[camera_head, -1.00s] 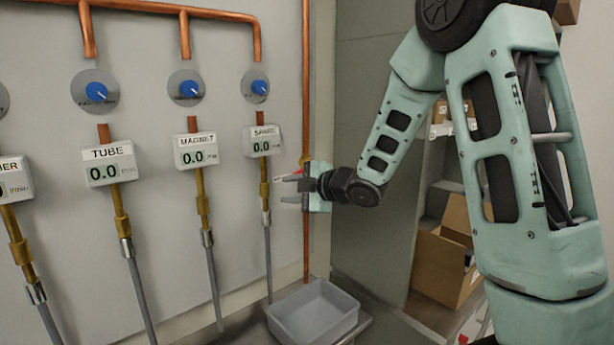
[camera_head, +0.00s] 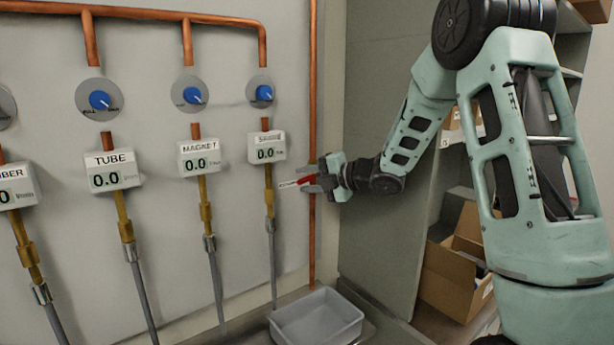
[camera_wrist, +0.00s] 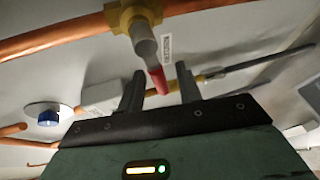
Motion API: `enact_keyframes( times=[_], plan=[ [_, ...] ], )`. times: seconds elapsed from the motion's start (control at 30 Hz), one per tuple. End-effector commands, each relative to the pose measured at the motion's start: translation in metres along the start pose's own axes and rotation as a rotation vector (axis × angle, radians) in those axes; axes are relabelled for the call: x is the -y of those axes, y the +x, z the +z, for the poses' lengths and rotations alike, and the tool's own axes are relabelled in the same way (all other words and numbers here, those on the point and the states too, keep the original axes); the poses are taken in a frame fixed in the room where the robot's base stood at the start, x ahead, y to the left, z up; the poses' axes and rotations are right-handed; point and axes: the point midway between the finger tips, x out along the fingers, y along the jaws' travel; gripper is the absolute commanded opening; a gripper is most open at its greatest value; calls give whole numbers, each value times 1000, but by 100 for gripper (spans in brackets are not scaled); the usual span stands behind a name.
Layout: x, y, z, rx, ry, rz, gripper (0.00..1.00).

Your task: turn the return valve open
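The return valve shows in the wrist view as a brass body (camera_wrist: 133,14) on a copper pipe, with a grey lever (camera_wrist: 144,43) ending in a red grip (camera_wrist: 157,79). In the head view the red grip (camera_head: 307,180) sits at the pipe on the right, partly hidden by my gripper. My gripper (camera_head: 312,178) is open around it. In the wrist view its two fingers (camera_wrist: 160,70) stand apart, with the red end between them. A gap shows on both sides; I see no contact. A small label (camera_wrist: 166,44) is beside the lever.
A vertical copper pipe (camera_head: 312,120) runs behind my gripper. Left of it are the SPARE meter (camera_head: 266,147), the MAGNET meter (camera_head: 200,157) and the TUBE meter (camera_head: 112,170), with blue knobs above. A grey bin (camera_head: 317,322) stands below. A grey panel (camera_head: 380,230) and shelves are right.

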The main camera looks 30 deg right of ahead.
Motion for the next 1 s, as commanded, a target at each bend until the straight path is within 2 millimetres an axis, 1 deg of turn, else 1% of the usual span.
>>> enact_keyframes(
  times=[0.1, 0.3, 0.33, 0.43, 0.47, 0.77, 1.0],
  plan=[
    [0, 4, 0, 1, 1, 0, 35],
    [0, 5, 0, 1, 1, 0, 35],
    [0, 5, 0, 1, 1, 0, 32],
    [0, 5, 0, 1, 1, 0, 4],
    [0, 4, 0, 1, 1, 0, 0],
    [2, 5, 0, 4, -13, -6, 0],
    [11, 7, 0, 23, -104, -44, 0]
  ],
)
